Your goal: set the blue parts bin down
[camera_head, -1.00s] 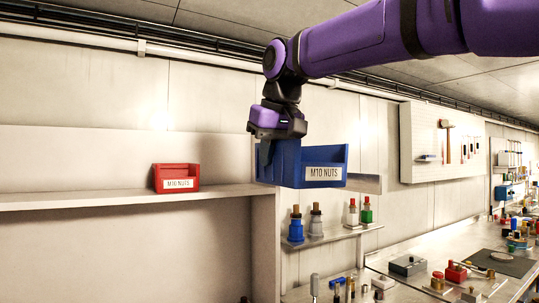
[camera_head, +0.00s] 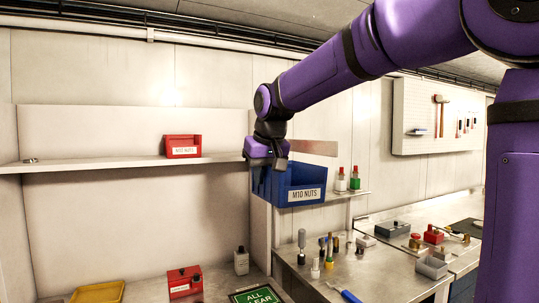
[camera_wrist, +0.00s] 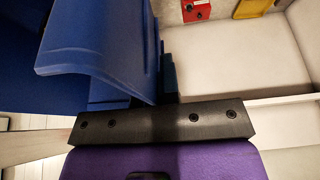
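The blue parts bin (camera_head: 300,182), labelled M10 NUTS, hangs in the air in the head view, right of the upper shelf's end. It looks roughly upright. My gripper (camera_head: 270,163) is at its left end, with the dark fingers on the bin wall, and appears shut on it. In the wrist view the blue bin (camera_wrist: 100,40) fills the upper left, beyond the dark gripper bar (camera_wrist: 155,122). The fingertips are mostly hidden there, and I cannot see the bin's underside.
A red M10 NUTS bin (camera_head: 183,147) and a small ring (camera_head: 30,161) stand on the long upper shelf (camera_head: 95,164), which has free room. Below are a red box (camera_head: 185,281), a yellow tray (camera_head: 98,292) and a bottle (camera_head: 241,261). The right bench (camera_head: 385,270) is cluttered.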

